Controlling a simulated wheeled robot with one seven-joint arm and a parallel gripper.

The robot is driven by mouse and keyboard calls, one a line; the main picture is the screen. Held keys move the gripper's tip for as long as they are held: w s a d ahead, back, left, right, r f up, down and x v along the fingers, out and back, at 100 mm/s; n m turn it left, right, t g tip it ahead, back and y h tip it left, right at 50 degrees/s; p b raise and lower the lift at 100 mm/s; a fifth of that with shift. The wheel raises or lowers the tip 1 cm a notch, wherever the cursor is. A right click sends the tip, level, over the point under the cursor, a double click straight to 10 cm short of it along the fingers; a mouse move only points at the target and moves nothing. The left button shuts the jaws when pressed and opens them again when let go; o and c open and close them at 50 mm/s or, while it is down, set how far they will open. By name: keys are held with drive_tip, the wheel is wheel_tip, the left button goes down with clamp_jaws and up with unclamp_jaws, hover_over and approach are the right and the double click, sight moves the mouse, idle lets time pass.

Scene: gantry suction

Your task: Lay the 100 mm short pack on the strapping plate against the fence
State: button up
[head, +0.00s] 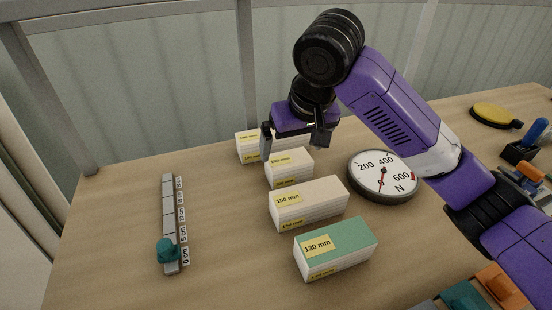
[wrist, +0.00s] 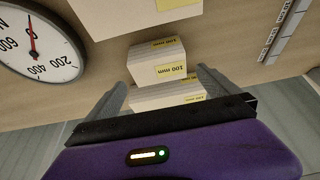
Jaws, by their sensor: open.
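The 100 mm short pack (head: 289,168) is a white block with yellow labels. It lies on the table in front of another white pack (head: 246,149), partly hidden behind it and my gripper. My gripper (head: 292,138) is open and empty, pointing down over these two packs. In the wrist view its fingers (wrist: 163,85) appear either side of the short pack (wrist: 150,66) and the pack behind it (wrist: 158,95); contact cannot be told. I cannot make out a strapping plate or fence for certain.
A white 150 mm pack (head: 312,203) and a green-topped 130 mm pack (head: 338,246) lie nearer. A round dial (head: 383,177) lies right. A scale strip (head: 169,210) with a teal knob (head: 168,250) lies left, with bare table between. Teal and orange items (head: 497,284) fill the lower right.

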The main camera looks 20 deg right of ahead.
sight(290, 160)
drive_tip(key=b+x, duration=0.1)
drive_tip(key=x, duration=0.6)
drive_tip(key=shift+d+f+b, duration=0.15)
drive_tip(key=shift+f+b, duration=0.15)
drive_tip(key=shift+f, duration=0.05)
drive_tip(key=c, duration=1.4)
